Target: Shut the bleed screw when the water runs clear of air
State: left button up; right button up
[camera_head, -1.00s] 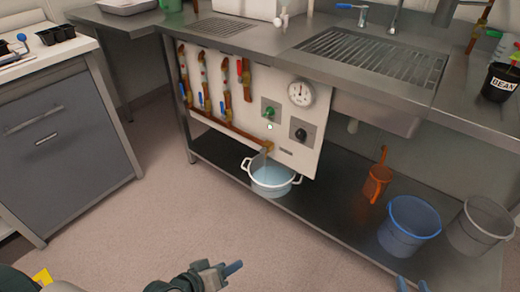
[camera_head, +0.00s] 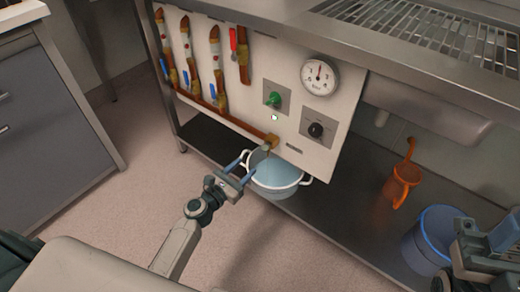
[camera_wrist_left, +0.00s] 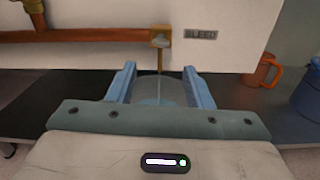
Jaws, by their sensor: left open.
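A brass fitting (camera_head: 271,142) ends the copper pipe at the bottom of the white panel; it also shows in the left wrist view (camera_wrist_left: 160,37). A small grey part sits on it, too small to tell for sure as the bleed screw. A thin stream or spout hangs below it; air in the water cannot be made out. A white two-handled pot (camera_head: 277,181) with bluish water stands below. My left gripper (camera_head: 248,166) is open and empty, in front of the pot and below the fitting, apart from it. My right gripper (camera_head: 490,240) is partly in view at the right edge.
The panel carries a green knob (camera_head: 274,100), a black knob (camera_head: 316,130), a gauge (camera_head: 319,76) and several valved pipes. A grey cabinet (camera_head: 52,130) stands left; floor between is clear.

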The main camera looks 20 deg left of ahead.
aim_at(265, 148)
pick_arm(q)
jog(key=x, duration=0.9)
jog(key=shift+w+d, duration=0.1)
jog(key=shift+c, duration=0.3)
jog(key=c, duration=0.9)
